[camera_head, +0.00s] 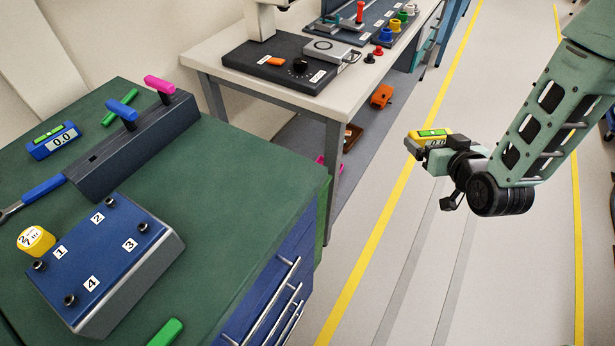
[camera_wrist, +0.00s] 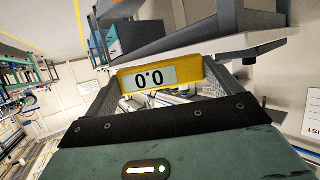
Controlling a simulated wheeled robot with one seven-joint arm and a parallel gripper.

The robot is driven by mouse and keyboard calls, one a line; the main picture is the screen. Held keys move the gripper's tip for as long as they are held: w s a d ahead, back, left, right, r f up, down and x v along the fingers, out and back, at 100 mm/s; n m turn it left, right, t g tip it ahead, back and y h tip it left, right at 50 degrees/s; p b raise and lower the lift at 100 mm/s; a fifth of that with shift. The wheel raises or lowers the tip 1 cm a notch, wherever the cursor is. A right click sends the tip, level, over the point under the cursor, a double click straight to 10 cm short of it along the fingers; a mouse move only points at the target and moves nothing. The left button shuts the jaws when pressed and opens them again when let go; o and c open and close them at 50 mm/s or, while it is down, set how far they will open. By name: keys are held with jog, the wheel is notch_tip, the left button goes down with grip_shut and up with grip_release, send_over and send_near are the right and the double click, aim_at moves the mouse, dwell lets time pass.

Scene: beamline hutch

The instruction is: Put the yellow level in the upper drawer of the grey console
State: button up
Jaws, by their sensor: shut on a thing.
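The yellow level (camera_head: 430,135) has a green vial on top and a 0.0 display. My gripper (camera_head: 428,152) is shut on it and holds it in the air over the open floor, right of the benches. In the wrist view the level (camera_wrist: 160,76) lies across between the two fingers of my gripper (camera_wrist: 160,88), its display upside down. I cannot pick out a grey console for certain in either view. A cabinet with blue drawers (camera_head: 262,312) and bar handles stands under the green top at the left; its drawers look shut.
On the green worktop (camera_head: 235,190) are a blue level (camera_head: 54,141), a dark rack with blue and pink handles (camera_head: 133,147) and a blue numbered box (camera_head: 108,258). A white bench (camera_head: 225,62) with instruments stands behind. The floor (camera_head: 425,255) around my arm is clear.

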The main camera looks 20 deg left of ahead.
jog(key=s+a+r+n+g+y, duration=0.2)
jog(key=s+a+r, duration=0.2)
jog(key=a, duration=0.5)
jog(key=s+a+r+n+g+y, duration=0.2)
jog(key=s+a+r+n, duration=0.1)
jog(key=s+a, duration=0.4)
jog(key=s+a+r+n+g+y, duration=0.1)
jog(key=s+a+r, duration=0.4)
jog(key=a, duration=0.6)
jog(key=shift+s+a+r+n+g+y, duration=0.1)
jog(key=shift+s+a+n+g+y, duration=0.15)
jog(key=shift+n+y, duration=0.25)
jog(key=shift+s+a+r+n+g+y, duration=0.15)
jog(key=shift+s+n+y, duration=0.1)
jog(key=shift+n+y, duration=0.2)
notch_tip(320, 180, up, 3)
jog(key=n+g+y, duration=0.1)
jog(key=n+g, duration=0.1)
send_over(252, 194)
jog(key=shift+b, duration=0.3)
jog(key=shift+f, duration=4.75)
